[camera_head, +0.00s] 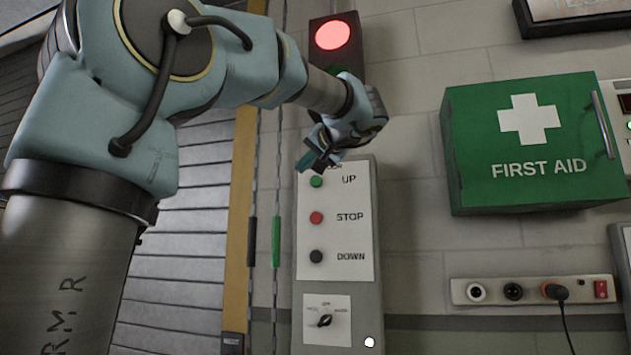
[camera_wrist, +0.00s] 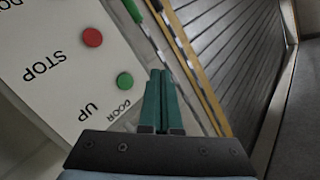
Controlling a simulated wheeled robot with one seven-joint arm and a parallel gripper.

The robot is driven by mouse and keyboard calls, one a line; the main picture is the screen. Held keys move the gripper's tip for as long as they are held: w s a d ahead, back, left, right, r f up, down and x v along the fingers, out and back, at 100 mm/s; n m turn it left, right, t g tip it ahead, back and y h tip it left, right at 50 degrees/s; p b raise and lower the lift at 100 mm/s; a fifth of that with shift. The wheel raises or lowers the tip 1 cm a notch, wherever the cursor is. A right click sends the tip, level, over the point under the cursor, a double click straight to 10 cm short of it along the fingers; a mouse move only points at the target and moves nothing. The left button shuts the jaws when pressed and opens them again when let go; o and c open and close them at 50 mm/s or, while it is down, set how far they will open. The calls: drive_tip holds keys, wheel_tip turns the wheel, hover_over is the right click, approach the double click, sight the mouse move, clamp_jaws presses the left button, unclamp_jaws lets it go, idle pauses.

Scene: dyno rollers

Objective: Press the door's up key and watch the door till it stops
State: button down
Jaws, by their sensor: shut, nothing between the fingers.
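The door control box (camera_head: 365,264) is on the wall with a white panel. Its green UP key (camera_head: 316,181) is at the top, the red STOP key (camera_head: 316,217) in the middle and the dark DOWN key (camera_head: 316,256) below. My gripper (camera_head: 312,163) is shut and empty, near the panel's top, just above the UP key. In the wrist view the shut green fingers (camera_wrist: 162,80) lie beside the UP key (camera_wrist: 125,80), apart from it in the picture. I cannot tell their distance from the panel. The slatted door (camera_head: 180,240) is at left; it also shows in the wrist view (camera_wrist: 240,60).
A red lamp (camera_head: 333,35) is lit above the box. A rotary switch (camera_head: 325,321) sits below the keys. A green first aid box (camera_head: 530,145) juts out at right, above a socket strip (camera_head: 530,291) with a plugged cable. Chains (camera_head: 276,200) hang left of the box.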

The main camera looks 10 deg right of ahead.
sight(316, 176)
drive_tip(key=shift+w+d+p, duration=0.7)
drive_tip(key=shift+w+p, duration=0.25)
drive_tip(key=shift+w, duration=0.35)
drive_tip(key=shift+w+d+p, duration=0.75)
drive_tip(key=shift+w+p, duration=0.2)
drive_tip(key=shift+w, duration=0.35)
drive_tip(key=shift+w+d+p, duration=0.7)
drive_tip(key=shift+w+p, duration=0.25)
drive_tip(key=shift+w, duration=0.35)
drive_tip(key=shift+w+d, duration=0.2)
drive_tip(key=shift+w, duration=0.15)
